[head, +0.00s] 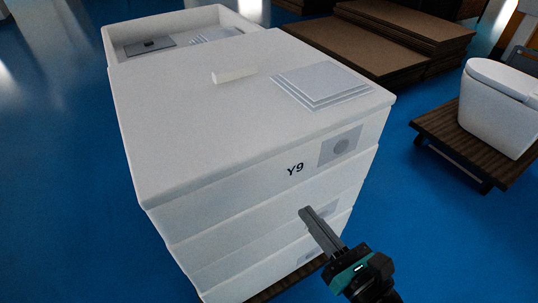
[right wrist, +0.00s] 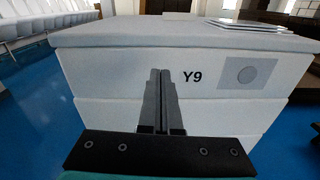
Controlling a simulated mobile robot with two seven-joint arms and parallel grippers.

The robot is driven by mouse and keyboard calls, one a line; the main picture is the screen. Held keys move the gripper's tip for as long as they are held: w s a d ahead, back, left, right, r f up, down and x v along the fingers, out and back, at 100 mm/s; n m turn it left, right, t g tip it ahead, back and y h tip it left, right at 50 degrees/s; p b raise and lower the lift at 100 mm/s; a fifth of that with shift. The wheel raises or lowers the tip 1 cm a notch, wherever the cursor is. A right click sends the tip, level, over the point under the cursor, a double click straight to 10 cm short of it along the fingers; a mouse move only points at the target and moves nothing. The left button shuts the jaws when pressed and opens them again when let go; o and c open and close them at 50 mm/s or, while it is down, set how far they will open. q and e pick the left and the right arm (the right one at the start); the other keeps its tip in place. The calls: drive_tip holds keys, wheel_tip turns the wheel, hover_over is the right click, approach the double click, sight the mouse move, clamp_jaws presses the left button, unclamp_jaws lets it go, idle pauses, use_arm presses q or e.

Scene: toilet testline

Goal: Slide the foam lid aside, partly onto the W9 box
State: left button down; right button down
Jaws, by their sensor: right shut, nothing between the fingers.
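The white foam lid (head: 190,110) lies flat on top of a white stack of boxes and covers the top box, marked Y9 (head: 230,188). A small raised white block (head: 234,75) sits on the lid. In the right wrist view the lid's front edge (right wrist: 120,38) runs above the Y9 label. My right gripper (head: 306,210) is shut and empty, in front of the stack's front face and below the lid edge. In the right wrist view its closed fingers (right wrist: 161,72) point at the Y9 face. No W9 label shows. My left gripper is not in view.
Thin grey sheets (head: 322,85) lie on the lid's right part. An open white box (head: 115,42) with grey items stands behind the stack. Brown boards (head: 385,45) are stacked at the back right. A white toilet (head: 495,105) stands on a dark pallet (head: 450,140). Blue floor is clear at left.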

drive_tip(key=r, duration=0.2)
drive_tip(key=n+p, duration=0.1)
drive_tip(key=p, duration=0.3)
approach(261, 156)
drive_tip(key=x, duration=0.5)
drive_tip(key=shift+w, duration=0.25)
drive_tip(key=shift+w+a, duration=0.5)
drive_tip(key=shift+w, duration=0.05)
